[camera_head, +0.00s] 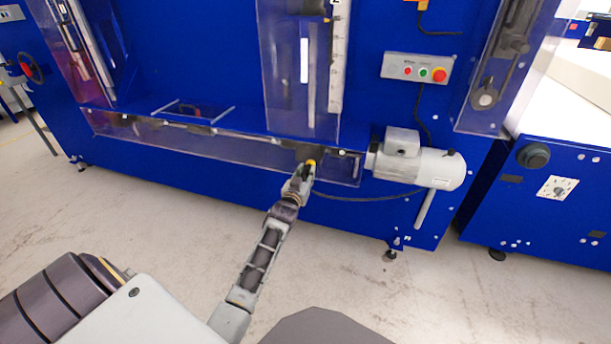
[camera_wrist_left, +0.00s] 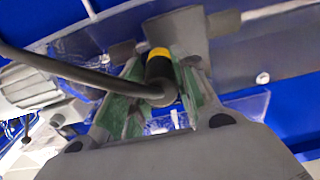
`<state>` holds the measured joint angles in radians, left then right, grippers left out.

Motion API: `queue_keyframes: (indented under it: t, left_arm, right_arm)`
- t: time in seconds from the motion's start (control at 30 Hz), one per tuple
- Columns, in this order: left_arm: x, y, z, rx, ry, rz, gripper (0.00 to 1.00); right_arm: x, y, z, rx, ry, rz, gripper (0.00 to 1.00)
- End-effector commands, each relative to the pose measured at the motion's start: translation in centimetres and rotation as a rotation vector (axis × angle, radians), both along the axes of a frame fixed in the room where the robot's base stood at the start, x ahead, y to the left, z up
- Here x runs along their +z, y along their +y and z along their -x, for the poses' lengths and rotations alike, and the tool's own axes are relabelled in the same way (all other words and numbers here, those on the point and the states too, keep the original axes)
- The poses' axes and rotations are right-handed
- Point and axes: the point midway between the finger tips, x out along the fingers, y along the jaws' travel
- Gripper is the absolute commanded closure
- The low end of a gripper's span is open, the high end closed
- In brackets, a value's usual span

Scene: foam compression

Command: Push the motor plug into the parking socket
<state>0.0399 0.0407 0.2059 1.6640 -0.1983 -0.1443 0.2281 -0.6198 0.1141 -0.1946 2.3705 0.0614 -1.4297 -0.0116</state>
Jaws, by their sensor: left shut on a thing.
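My left gripper (camera_head: 304,171) is shut on the motor plug, low in front of the blue machine. The plug is a dark cylinder with a yellow ring (camera_head: 311,162). In the left wrist view the plug (camera_wrist_left: 160,72) sits between the green-lined fingers of the left gripper (camera_wrist_left: 155,98), and its dark cable bends away to the left. The plug's far end points at a grey block (camera_wrist_left: 180,30) on the machine, which looks like the parking socket. I cannot tell whether the plug touches it or sits in it. My right gripper is not in view.
The grey motor (camera_head: 430,167) sticks out right of the gripper, and the cable (camera_head: 365,197) hangs between them. A clear guard strip (camera_head: 220,144) runs along the machine's lower front. A control box with buttons (camera_head: 416,68) is above. The floor in front is clear.

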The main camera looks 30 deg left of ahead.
Motion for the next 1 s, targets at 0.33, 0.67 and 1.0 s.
queue_keyframes:
  t: [0.33, 0.67, 1.0]
  left_arm:
    - [0.0, 0.1, -0.4, 0.000, 0.000, 0.000, 1.00]
    - [0.0, 0.2, -0.8, 0.000, 0.000, 0.000, 1.00]
    - [0.1, 0.3, -1.1, 0.000, -0.001, 0.000, 0.61]
  right_arm:
    - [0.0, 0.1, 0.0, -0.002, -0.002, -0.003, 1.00]
    - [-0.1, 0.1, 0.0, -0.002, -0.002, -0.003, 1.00]
    - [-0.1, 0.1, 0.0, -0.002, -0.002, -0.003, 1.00]
